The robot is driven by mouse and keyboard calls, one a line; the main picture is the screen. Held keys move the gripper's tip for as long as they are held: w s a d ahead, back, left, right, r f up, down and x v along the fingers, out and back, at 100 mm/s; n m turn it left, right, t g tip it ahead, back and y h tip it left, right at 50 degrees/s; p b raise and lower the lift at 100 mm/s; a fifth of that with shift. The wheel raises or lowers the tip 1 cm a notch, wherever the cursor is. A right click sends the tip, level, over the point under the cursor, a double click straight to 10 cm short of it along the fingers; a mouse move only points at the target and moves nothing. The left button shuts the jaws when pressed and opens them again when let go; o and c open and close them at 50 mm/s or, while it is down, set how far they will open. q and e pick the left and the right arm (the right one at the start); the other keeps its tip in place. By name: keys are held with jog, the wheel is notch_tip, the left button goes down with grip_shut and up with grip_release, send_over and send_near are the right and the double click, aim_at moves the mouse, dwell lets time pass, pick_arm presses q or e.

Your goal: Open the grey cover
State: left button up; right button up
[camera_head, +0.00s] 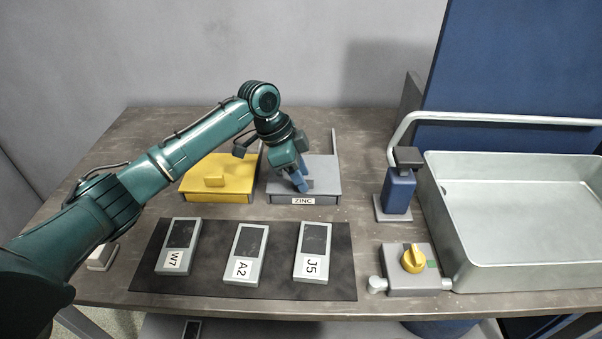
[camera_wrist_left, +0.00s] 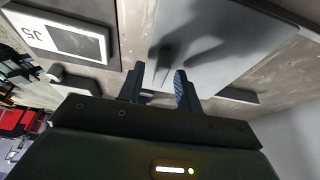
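The grey cover (camera_head: 322,172) lies flat and closed on a low box labelled ZINC (camera_head: 303,200), at the back middle of the table in the head view. In the left wrist view the cover (camera_wrist_left: 230,40) is the pale panel beyond the fingers. My left gripper (camera_head: 299,180) points down over the front left part of the cover and hides some of it. Its two blue fingers (camera_wrist_left: 160,88) stand apart with nothing clearly held between them. I cannot tell whether they touch the cover. My right gripper is not in view.
A box with a yellow cover (camera_head: 222,178) stands left of the grey one. A dark mat (camera_head: 205,284) in front holds labelled plates (camera_head: 246,254). At the right are a blue post with a black top (camera_head: 398,192), a yellow knob unit (camera_head: 414,260) and a large metal tray (camera_head: 520,262).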

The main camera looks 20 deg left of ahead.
pick_arm(q)
jog(key=shift+d+f, duration=0.1)
jog(key=shift+f, duration=0.15)
jog(key=shift+c, duration=0.5)
grip_shut()
